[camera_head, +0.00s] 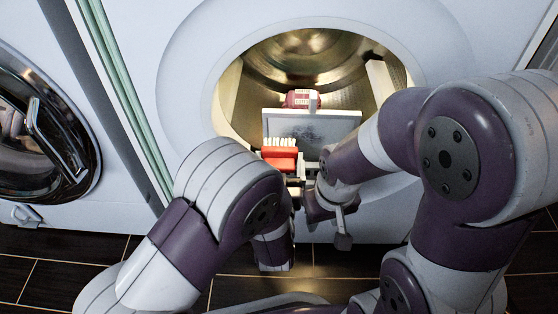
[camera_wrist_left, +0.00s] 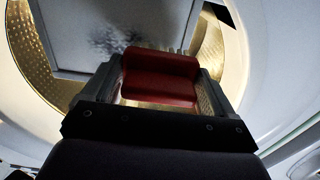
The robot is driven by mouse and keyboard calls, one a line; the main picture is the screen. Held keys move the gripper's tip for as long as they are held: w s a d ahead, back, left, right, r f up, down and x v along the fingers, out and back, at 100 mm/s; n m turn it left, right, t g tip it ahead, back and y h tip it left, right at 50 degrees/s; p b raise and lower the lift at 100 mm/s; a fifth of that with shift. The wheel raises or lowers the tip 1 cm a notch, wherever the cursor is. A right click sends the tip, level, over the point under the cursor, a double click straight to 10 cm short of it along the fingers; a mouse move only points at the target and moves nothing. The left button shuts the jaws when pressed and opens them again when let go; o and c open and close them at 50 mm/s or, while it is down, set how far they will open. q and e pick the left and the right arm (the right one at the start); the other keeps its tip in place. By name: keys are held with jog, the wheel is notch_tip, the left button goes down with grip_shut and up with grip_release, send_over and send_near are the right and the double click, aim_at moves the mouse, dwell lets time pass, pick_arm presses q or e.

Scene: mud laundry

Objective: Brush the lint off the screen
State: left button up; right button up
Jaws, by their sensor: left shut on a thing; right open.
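The lint screen (camera_head: 342,124) is a pale framed panel standing tilted in the mouth of the dryer drum. A dark smudge of lint (camera_head: 309,132) is on its face; the lint also shows in the left wrist view (camera_wrist_left: 116,40). My left gripper (camera_head: 290,180) is shut on a red brush (camera_head: 280,155) with white bristles (camera_head: 279,142) pointing up. The brush (camera_wrist_left: 160,78) is just in front of the screen's lower left part; I cannot tell whether the bristles touch it. My right gripper (camera_head: 328,215) is open, below the screen and right of my left gripper, partly hidden.
The metal drum (camera_head: 310,55) lies behind the screen, inside a white round rim (camera_head: 190,85). A dark red and white object (camera_head: 300,99) shows at the screen's top edge. Another machine with a dark round door (camera_head: 40,130) stands at left. Dark floor tiles (camera_head: 60,280) lie below.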

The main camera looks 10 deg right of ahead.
pick_arm(q)
jog(key=shift+x, duration=0.9)
dwell(0.5)
